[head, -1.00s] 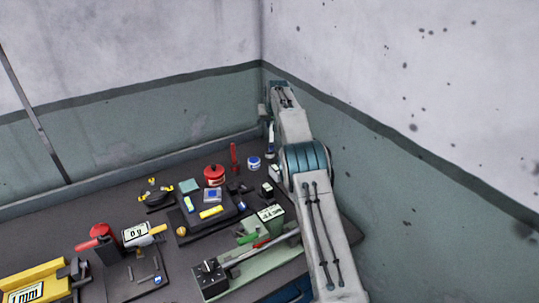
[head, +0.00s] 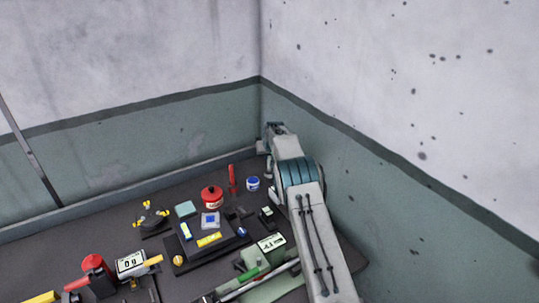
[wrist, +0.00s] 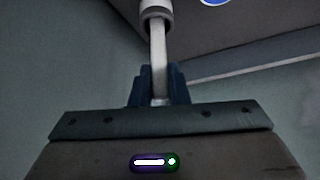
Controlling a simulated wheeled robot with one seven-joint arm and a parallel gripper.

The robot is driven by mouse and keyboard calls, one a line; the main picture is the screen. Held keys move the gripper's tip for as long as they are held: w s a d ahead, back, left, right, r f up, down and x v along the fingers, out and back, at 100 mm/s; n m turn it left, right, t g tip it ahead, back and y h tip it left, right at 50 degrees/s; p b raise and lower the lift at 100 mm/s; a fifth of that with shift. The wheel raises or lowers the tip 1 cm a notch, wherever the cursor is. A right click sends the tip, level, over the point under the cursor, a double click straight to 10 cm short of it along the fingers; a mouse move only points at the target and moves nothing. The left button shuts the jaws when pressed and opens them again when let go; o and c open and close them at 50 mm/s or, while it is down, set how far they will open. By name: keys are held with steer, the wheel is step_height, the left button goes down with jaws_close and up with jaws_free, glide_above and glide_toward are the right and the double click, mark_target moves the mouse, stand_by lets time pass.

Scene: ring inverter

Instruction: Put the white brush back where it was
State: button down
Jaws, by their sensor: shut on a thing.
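The white brush shows in the wrist view as a pale stem (wrist: 158,45) with a wider white end (wrist: 156,11) at the top edge. My gripper (wrist: 158,88) is shut on its stem, with dark blue fingers on either side. In the head view my gripper (head: 262,146) is at the far right back of the bench, near the wall corner. The brush (head: 269,167) is small there and hangs below it, partly hidden by my arm. I cannot tell whether it touches the bench.
On the dark bench, a blue and white jar (head: 253,184), a red upright tool (head: 232,179) and a red pot (head: 212,198) stand left of the brush. A black tray (head: 215,243) with small parts and a green device (head: 262,254) lie nearer. Walls close off the back and right.

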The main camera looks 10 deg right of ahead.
steer(key=shift+f, duration=0.1)
steer(key=shift+f+b, duration=0.15)
steer(key=shift+b, duration=0.2)
steer(key=c, duration=1.4)
jaws_free()
